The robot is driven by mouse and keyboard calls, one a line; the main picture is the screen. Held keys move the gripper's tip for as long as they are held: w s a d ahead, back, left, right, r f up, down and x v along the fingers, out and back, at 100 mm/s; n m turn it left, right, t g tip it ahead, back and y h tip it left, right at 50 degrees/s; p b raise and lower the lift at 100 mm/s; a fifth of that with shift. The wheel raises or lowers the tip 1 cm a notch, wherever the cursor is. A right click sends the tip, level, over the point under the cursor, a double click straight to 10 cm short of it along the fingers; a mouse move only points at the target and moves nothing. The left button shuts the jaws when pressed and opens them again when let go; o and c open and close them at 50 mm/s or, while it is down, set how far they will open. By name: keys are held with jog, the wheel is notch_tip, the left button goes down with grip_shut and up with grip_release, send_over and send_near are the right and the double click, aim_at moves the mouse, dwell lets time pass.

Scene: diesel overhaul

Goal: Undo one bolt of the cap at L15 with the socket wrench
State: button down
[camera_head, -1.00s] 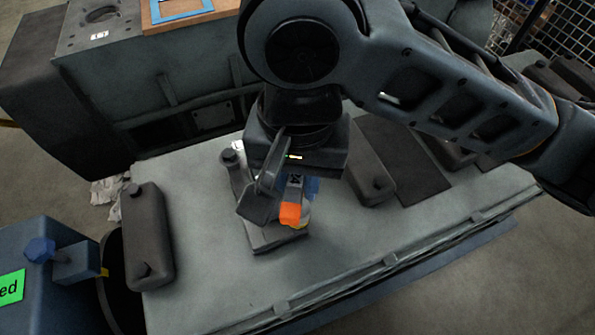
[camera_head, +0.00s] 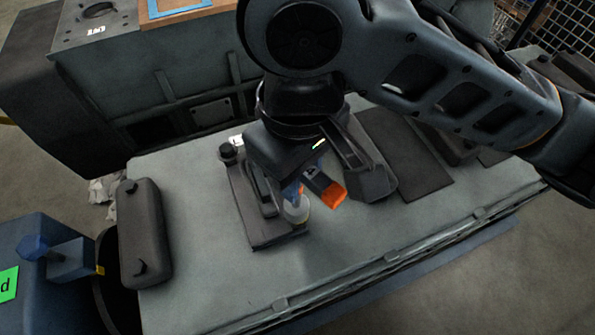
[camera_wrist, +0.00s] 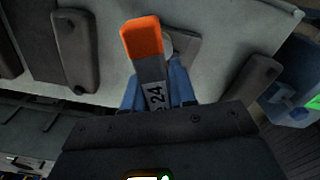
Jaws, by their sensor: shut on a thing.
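The socket wrench has an orange end (camera_head: 333,196) and a dark shank marked 24; the wrist view shows its orange end (camera_wrist: 142,40) clearly. My gripper (camera_head: 296,190) is shut on the wrench, with blue fingertips (camera_wrist: 158,92) on both sides of the shank. It is over a flat dark grey block (camera_head: 268,238) on the bench. A dark round knob (camera_head: 228,152) stands at the block's far end. A pale round piece (camera_head: 296,209) shows by the near end, below the wrench. No L15 label is readable. My gripper hides the wrench's socket and whatever it touches.
A dark cap-like block (camera_head: 145,235) with two studs lies left on the pale bench top (camera_head: 210,285). A dark flat plate (camera_head: 410,160) lies right. A blue box (camera_head: 50,275) stands front left, a large grey machine housing (camera_head: 120,75) behind. The near bench top is clear.

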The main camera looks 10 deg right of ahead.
jog(key=n+b, duration=0.1)
jog(key=n, duration=0.5)
jog(key=shift+w+f+n, duration=0.1)
jog(key=shift+n, duration=0.2)
jog(key=n+b, duration=0.2)
jog(key=n, duration=0.4)
jog(key=shift+n, duration=0.3)
jog(key=n+b, duration=0.2)
jog(key=n, duration=0.3)
jog(key=shift+w+d, duration=0.1)
jog(key=n+b, duration=0.1)
jog(key=n, duration=0.3)
jog(key=shift+r, duration=0.2)
jog(key=shift+r, duration=0.1)
